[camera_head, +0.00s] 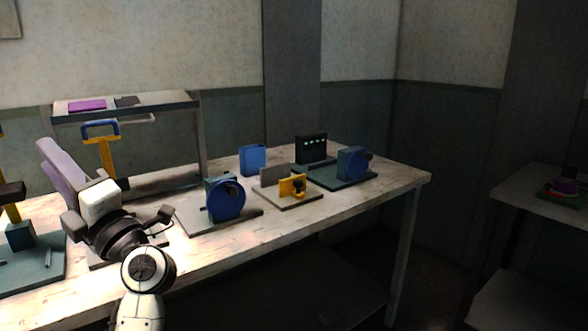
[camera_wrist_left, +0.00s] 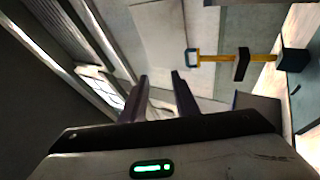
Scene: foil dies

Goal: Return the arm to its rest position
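My left arm (camera_head: 143,270) comes up from the bottom of the head view and bends left over the workbench. My left gripper (camera_head: 43,147) points up and left, with pale purple fingers, above the left part of the bench. In the left wrist view, the gripper's two dark fingers (camera_wrist_left: 160,78) stand apart with an empty gap between them. Nothing is held. The arm and wrist hide part of the bench. My right gripper is in neither view.
The wooden workbench (camera_head: 215,247) carries a blue round-faced device (camera_head: 226,200), a yellow-clamp fixture (camera_head: 292,187), a second blue device (camera_head: 353,163) and a blue box (camera_head: 252,160). A yellow-posted press (camera_head: 106,160) stands close behind my wrist. A side table (camera_head: 538,190) is right.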

